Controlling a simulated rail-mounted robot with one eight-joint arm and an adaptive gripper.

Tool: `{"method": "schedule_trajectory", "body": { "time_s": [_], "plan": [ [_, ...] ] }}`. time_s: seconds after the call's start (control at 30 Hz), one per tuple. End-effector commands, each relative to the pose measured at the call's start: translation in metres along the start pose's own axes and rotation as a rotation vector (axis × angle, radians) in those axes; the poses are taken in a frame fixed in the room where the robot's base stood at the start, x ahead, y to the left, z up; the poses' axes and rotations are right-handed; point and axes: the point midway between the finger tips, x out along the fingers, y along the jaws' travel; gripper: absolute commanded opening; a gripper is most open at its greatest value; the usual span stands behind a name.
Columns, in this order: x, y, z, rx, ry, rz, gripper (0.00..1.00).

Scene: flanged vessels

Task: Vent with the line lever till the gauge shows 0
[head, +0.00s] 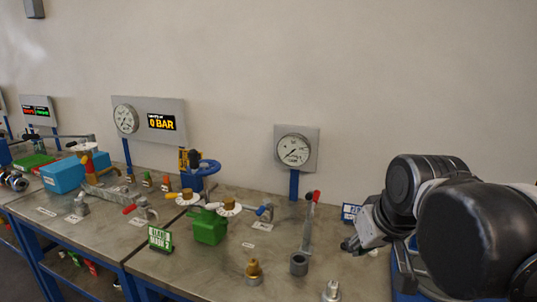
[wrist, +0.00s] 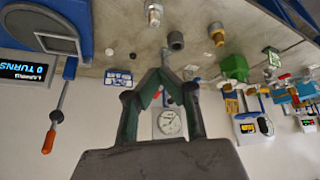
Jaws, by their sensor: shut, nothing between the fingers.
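A round gauge (head: 293,150) on a grey panel stands on a blue post at the back of the bench; it also shows in the wrist view (wrist: 169,122). Its reading is too small to tell. An upright lever with a red handle (head: 316,196) stands just in front of this gauge. I cannot tell whether it is the line lever; another red-handled lever (head: 130,209) sits on pipework further left. My gripper (wrist: 166,72) is shut and empty. In the head view my gripper (head: 350,244) is right of the upright lever, apart from it.
A second panel with a gauge (head: 126,119) and a display (head: 161,122) reading 0 BAR stands further left. A green block (head: 209,227), a grey cylinder (head: 299,263) and a brass fitting (head: 254,270) stand on the bench. A display reading 0 TURNS (wrist: 22,71) shows in the wrist view.

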Motion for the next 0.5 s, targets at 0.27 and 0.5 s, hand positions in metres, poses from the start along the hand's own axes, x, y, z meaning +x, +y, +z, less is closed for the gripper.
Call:
{"method": "schedule_trajectory", "body": {
  "time_s": [0.27,0.5],
  "plan": [
    [0.007,0.005,0.088,0.107,0.044,0.044,0.0],
    [0.013,0.006,0.117,0.146,0.06,0.06,0.0]
  ]
}}
